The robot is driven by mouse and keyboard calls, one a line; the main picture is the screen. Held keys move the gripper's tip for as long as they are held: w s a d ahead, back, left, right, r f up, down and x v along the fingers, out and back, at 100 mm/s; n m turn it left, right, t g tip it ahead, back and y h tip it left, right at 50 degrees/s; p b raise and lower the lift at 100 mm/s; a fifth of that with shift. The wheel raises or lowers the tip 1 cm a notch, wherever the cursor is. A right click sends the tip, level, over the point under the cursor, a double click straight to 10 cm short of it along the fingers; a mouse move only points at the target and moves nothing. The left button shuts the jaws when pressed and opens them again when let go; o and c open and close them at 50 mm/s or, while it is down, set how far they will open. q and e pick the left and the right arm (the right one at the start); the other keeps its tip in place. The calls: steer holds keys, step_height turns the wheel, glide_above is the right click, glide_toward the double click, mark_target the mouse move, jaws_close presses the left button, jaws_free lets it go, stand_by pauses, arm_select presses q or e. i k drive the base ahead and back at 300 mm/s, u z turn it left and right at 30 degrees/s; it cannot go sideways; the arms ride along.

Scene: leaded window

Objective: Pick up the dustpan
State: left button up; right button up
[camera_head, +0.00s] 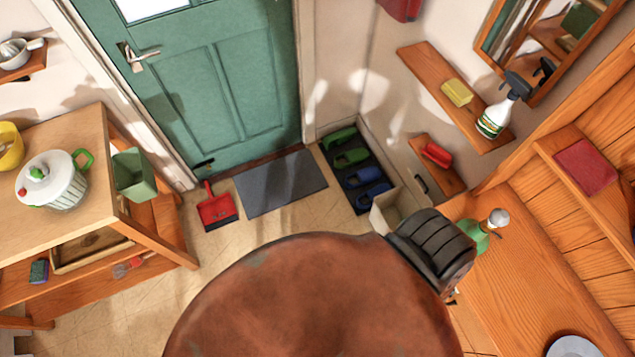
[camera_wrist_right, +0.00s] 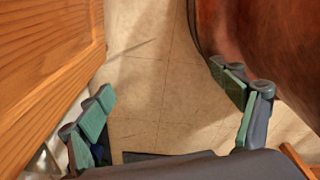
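The red dustpan (camera_head: 216,210) lies on the floor in front of the green door, left of the grey doormat, with its handle toward the door. It has a dark front edge. My right gripper (camera_wrist_right: 162,80) is open in the right wrist view, its green-padded fingers wide apart with only bare floor tiles between them. The dustpan does not show in that view. My left gripper is not in view. A large rust-brown part of my own body hides the lower middle of the head view.
A wooden shelf unit (camera_head: 186,262) with a white pot (camera_head: 52,184) stands left of the dustpan. The grey doormat (camera_head: 281,183) lies right of it, then a shoe tray (camera_head: 350,130). A wooden surface (camera_wrist_right: 45,60) runs close beside my right gripper. Floor before the dustpan is clear.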

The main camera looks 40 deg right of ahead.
mark_target(206, 209)
steer(key=z, duration=2.4)
steer(key=k, duration=0.5)
steer(key=u, duration=1.25)
steer(key=i, duration=2.35)
steer(key=u, duration=0.8)
